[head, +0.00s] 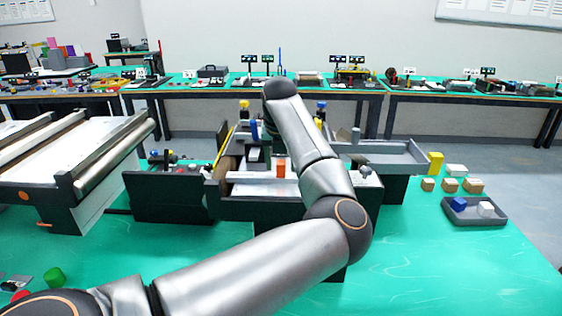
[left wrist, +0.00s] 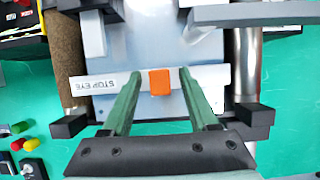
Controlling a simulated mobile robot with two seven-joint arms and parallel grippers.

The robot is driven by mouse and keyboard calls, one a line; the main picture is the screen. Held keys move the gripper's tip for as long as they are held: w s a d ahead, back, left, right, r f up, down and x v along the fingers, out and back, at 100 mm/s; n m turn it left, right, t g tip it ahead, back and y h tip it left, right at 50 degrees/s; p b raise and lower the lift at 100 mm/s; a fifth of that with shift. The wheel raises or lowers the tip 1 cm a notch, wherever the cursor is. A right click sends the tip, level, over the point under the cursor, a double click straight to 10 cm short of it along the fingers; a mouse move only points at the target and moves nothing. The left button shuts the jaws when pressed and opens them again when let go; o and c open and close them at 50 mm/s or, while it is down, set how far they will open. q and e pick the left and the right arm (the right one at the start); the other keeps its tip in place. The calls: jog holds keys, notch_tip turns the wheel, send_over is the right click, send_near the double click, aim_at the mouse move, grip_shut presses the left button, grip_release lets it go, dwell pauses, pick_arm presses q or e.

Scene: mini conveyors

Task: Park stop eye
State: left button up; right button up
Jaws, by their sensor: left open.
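The stop eye is a small orange block (left wrist: 159,82) on a white rail (left wrist: 215,77) that crosses a grey conveyor bed. The rail's left end carries the words STOP EYE, upside down in the left wrist view. In the head view the orange block (head: 281,168) stands upright near the middle of the small conveyor. My left gripper (left wrist: 158,75) is open, its two green fingers reaching toward the rail. The block shows between the fingertips with a gap on each side, and I see no contact. In the head view I cannot make out the fingers clearly. My right gripper is not in view.
A large conveyor (head: 70,165) stands at the left. Small blocks and a grey tray (head: 475,218) with a blue and a white block lie at the right. Buttons (left wrist: 20,137) sit at the left in the left wrist view. The green table front right is clear.

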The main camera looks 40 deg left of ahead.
pick_arm(q)
jog(key=shift+w+a+f, duration=0.1)
jog(key=shift+f, duration=0.2)
grip_shut()
dwell(0.4)
dwell(0.9)
